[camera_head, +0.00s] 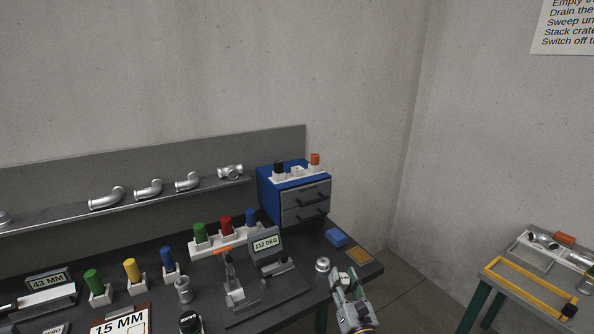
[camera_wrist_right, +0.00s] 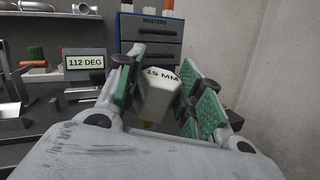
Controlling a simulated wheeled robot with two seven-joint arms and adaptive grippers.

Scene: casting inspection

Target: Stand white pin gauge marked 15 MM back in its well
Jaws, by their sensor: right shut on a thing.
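The white pin gauge (camera_wrist_right: 158,97) marked 15 MM is between the green-padded fingers of my right gripper (camera_wrist_right: 163,80), its marked end facing up in the wrist view. In the head view my right gripper (camera_head: 346,284) is over the bench's front right corner, and the gauge is hard to make out there. A white rack (camera_head: 299,177) sits on the blue drawer cabinet (camera_head: 267,196), with a black pin (camera_head: 279,167) at its left and an orange pin (camera_head: 315,159) at its right. No tall pin stands in its middle well (camera_head: 297,171). My left gripper is not in view.
A second rack (camera_head: 207,249) with green, red and blue pins stands left of the cabinet. A display reading 112 DEG (camera_head: 265,244), a small metal cylinder (camera_head: 322,264) and a blue block (camera_head: 336,237) are nearby. Metal elbows (camera_head: 148,188) line the shelf.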

